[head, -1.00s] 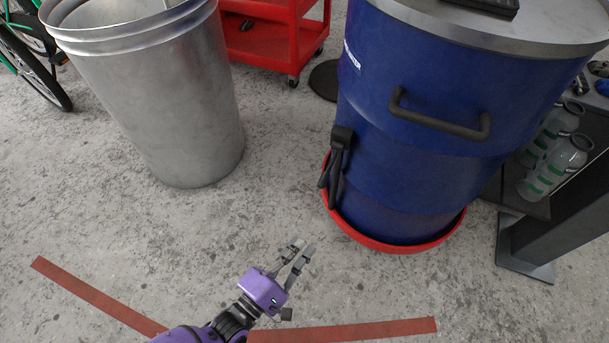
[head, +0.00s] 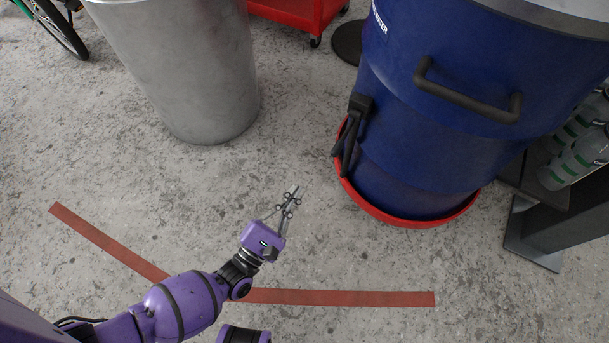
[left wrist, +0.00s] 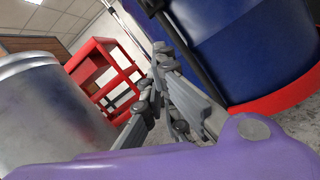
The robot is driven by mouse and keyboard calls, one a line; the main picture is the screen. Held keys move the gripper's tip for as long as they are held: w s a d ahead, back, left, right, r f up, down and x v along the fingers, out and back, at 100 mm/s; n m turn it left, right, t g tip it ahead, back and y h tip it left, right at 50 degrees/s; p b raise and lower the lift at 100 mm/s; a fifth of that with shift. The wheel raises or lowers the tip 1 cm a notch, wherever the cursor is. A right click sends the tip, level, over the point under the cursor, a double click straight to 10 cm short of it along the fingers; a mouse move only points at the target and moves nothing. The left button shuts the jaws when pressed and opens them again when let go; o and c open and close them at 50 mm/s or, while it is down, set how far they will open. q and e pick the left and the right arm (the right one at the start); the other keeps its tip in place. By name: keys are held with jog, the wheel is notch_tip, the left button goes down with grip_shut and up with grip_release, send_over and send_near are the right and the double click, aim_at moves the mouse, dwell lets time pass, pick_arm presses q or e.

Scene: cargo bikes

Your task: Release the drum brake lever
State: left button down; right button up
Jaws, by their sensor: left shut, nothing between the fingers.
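A blue drum (head: 440,130) stands at the right, its lower end in a red ring (head: 400,216). The black brake lever (head: 349,140) hangs down the drum's left side from a black bracket. In the left wrist view a dark bar (left wrist: 188,50), seemingly the lever, runs in front of the blue drum (left wrist: 250,45). My left gripper (head: 291,194) is shut and empty, left of and below the lever in the head view, apart from it. Its grey fingers (left wrist: 163,62) are together in the wrist view. My right gripper is not in view.
A grey metal bin (head: 180,70) stands at the left, with a red cart (head: 300,12) behind. Bottles (head: 575,160) and a dark stand (head: 565,215) are right of the drum. Red tape (head: 340,297) marks the floor. The floor between bin and drum is clear.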

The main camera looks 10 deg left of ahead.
pick_arm(q)
jog(key=w+d+r, duration=0.5)
jog(key=w, duration=0.2)
jog(key=shift+w+r, duration=0.25)
jog(key=shift+r, duration=0.1)
jog(key=shift+d, duration=0.1)
jog(key=shift+p, duration=0.35)
